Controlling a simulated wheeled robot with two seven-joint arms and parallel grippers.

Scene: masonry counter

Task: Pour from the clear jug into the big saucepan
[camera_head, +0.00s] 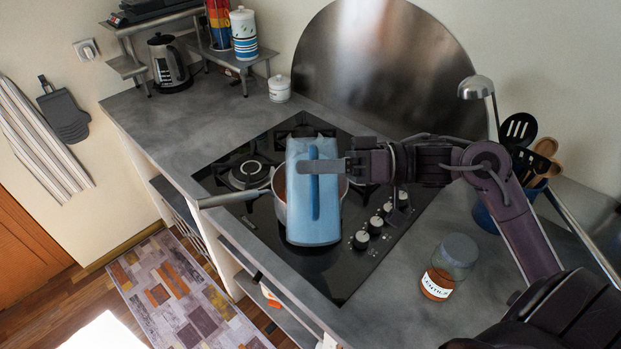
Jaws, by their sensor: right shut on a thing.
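The jug (300,222) looks light blue and box-shaped, with a darker blue handle strip (315,205) facing the camera. My right gripper (322,166) comes in from the right and is shut on the jug at its handle. The jug is over the big saucepan (280,207) and hides most of it. The jug appears tilted, but I cannot tell how far. The saucepan sits on the hob, its long handle (232,198) pointing left. Something reddish-brown shows inside its rim. I cannot see any stream from the jug. My left gripper is not in view.
The black hob (338,282) has several knobs (376,225) at its right. A lidded jar (438,284) with a label stands on the counter to the right.

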